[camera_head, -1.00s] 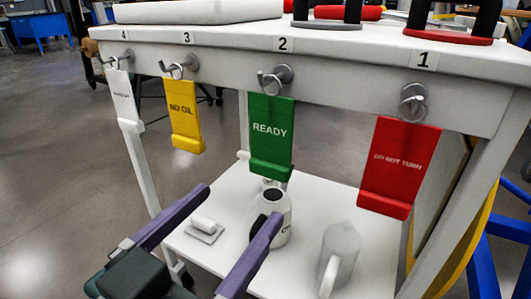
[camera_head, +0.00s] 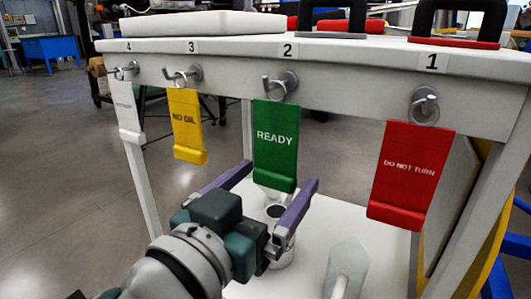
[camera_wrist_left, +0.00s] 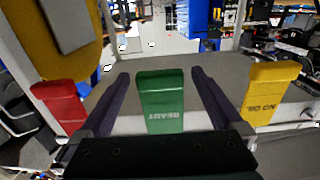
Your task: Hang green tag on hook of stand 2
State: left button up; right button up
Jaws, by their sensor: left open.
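The green tag (camera_head: 275,145), marked READY, hangs on the hook of stand 2 (camera_head: 280,85), under the label 2 on the table's front edge. My left gripper (camera_head: 276,184) is open, with its two purple fingers pointing toward the table, just below and in front of the tag. In the left wrist view the green tag (camera_wrist_left: 161,100) stands between the open left fingers (camera_wrist_left: 160,85), with a gap on both sides. My right gripper is not in view.
A yellow NO OIL tag (camera_head: 186,125) hangs at hook 3, a white tag (camera_head: 128,110) at hook 4 and a red DO NOT TURN tag (camera_head: 411,172) at hook 1.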

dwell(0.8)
pick_arm(q)
grip_shut()
dwell(0.7)
